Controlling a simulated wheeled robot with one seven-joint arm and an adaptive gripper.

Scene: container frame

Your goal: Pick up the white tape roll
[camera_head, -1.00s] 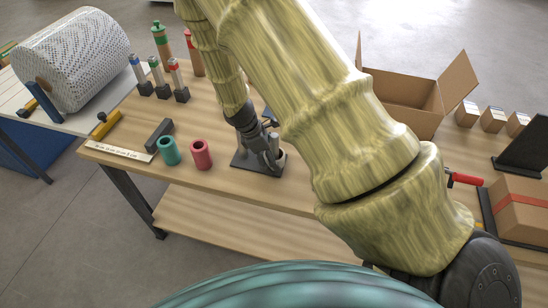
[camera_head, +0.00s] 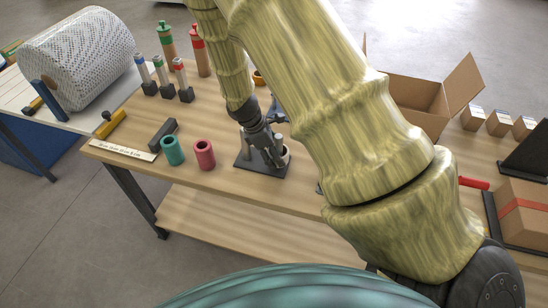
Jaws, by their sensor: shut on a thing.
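My gripper (camera_head: 273,155) points down over a dark square plate (camera_head: 246,164) near the front edge of the wooden table. It is shut on a small pale ring-shaped thing (camera_head: 286,154), which looks like the white tape roll. Only its right side shows; the fingers hide the rest. I cannot tell whether it touches the plate or is lifted off it.
A teal roll (camera_head: 172,151) and a red roll (camera_head: 204,155) stand left of the plate, near a dark block (camera_head: 163,132). Bottles and small upright tools stand at the back left. An open cardboard box (camera_head: 415,98) is at the right. My arm hides the table's middle.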

